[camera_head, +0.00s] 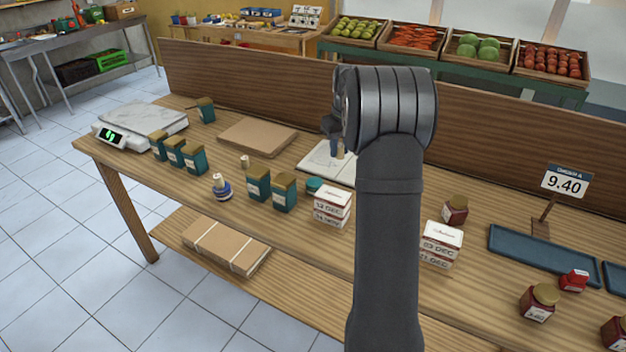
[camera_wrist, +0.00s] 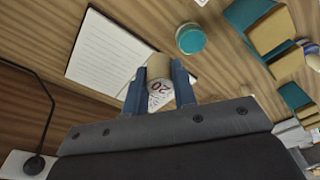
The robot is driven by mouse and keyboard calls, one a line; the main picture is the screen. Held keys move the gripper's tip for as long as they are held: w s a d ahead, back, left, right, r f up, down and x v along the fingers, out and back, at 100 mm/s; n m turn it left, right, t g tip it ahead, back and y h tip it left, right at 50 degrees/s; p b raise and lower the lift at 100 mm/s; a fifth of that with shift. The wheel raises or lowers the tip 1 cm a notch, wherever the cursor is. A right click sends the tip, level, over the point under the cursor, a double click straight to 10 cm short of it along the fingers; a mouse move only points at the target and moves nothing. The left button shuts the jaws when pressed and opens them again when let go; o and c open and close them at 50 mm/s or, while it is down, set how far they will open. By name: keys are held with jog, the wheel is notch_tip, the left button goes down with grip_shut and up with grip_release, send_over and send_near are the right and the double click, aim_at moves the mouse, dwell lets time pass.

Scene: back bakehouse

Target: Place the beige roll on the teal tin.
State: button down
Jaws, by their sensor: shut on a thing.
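My gripper (camera_wrist: 158,78) is shut on a beige roll (camera_wrist: 158,67), whose pale end face carries a red "20". In the head view the roll (camera_head: 340,154) shows as a small beige piece below my gripper (camera_head: 336,140), largely hidden by my arm, over the notepad's right part. The teal tin (camera_head: 314,185) is a low round tin on the bench, nearer the front edge than the gripper. In the wrist view the teal tin (camera_wrist: 191,40) lies up and right of the held roll, apart from it, with nothing on its top.
An open notepad (camera_head: 318,157) lies under the gripper. Teal jars with brown lids (camera_head: 284,193) stand left of the tin, and stacked white date boxes (camera_head: 332,203) stand close in front of it. A small beige cylinder (camera_head: 245,161) stands farther left. A wooden panel (camera_head: 255,90) runs behind.

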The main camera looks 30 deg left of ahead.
jog(key=s+d, duration=0.1)
jog(key=d, duration=0.3)
send_over(314, 181)
jog(key=f, duration=0.5)
jog(key=shift+d+f, duration=0.25)
jog(key=shift+f, duration=0.15)
jog(key=shift+a+f, duration=0.1)
jog(key=shift+f, duration=1.95)
jog(key=shift+f, duration=0.15)
jog(key=c, duration=1.2)
grip_release()
jog(key=shift+o, duration=0.2)
notch_tip(314, 181, up, 12)
jog(key=s+d, duration=0.1)
